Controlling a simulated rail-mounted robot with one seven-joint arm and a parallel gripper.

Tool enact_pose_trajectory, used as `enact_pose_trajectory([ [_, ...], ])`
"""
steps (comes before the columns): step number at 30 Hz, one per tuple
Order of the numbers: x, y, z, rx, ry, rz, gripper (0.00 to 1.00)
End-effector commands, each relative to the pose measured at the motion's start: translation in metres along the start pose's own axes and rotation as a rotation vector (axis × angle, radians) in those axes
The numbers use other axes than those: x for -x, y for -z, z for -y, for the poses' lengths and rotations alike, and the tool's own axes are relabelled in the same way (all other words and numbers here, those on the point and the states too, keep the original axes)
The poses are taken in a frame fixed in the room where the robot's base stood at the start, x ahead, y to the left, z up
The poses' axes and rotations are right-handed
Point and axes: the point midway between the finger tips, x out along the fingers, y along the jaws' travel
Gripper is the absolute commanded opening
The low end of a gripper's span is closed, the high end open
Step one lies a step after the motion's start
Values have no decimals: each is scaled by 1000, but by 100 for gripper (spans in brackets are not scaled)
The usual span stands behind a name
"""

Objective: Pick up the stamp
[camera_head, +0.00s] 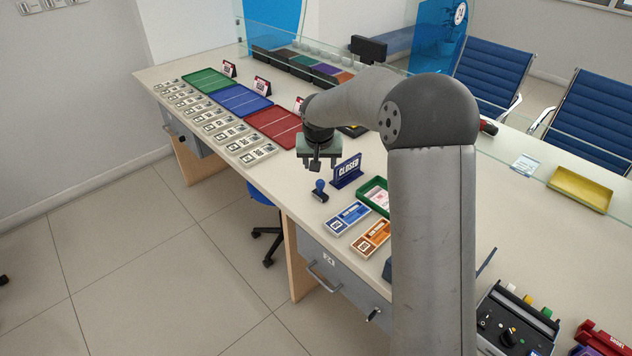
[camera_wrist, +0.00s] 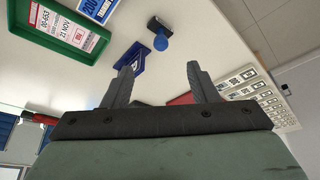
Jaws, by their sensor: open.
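The stamp (camera_head: 320,190) has a blue handle and a dark base. It stands upright on the counter near its front edge, left of the blue "CLOSED" sign. In the wrist view the stamp (camera_wrist: 159,33) lies beyond the fingertips, apart from them. My gripper (camera_head: 316,165) is over the counter, behind the stamp in the head view. In the wrist view my gripper (camera_wrist: 158,70) has its two fingers spread with nothing between them.
The blue "CLOSED" sign (camera_head: 347,171) stands close to the stamp. A green tray (camera_head: 370,190) and blue and orange boxes (camera_head: 346,217) are to the right. Red, blue and green mats (camera_head: 273,127) and rows of small cards (camera_head: 227,131) are to the left.

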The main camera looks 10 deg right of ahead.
Motion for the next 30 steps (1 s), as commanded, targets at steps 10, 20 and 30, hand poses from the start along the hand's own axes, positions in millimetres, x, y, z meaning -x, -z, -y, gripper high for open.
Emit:
enact_pose_trajectory([
  [10,-57,12,2,-17,8,-8,53],
  [20,-119,13,3,-17,9,-11,53],
  [30,-147,16,0,-17,9,-10,53],
])
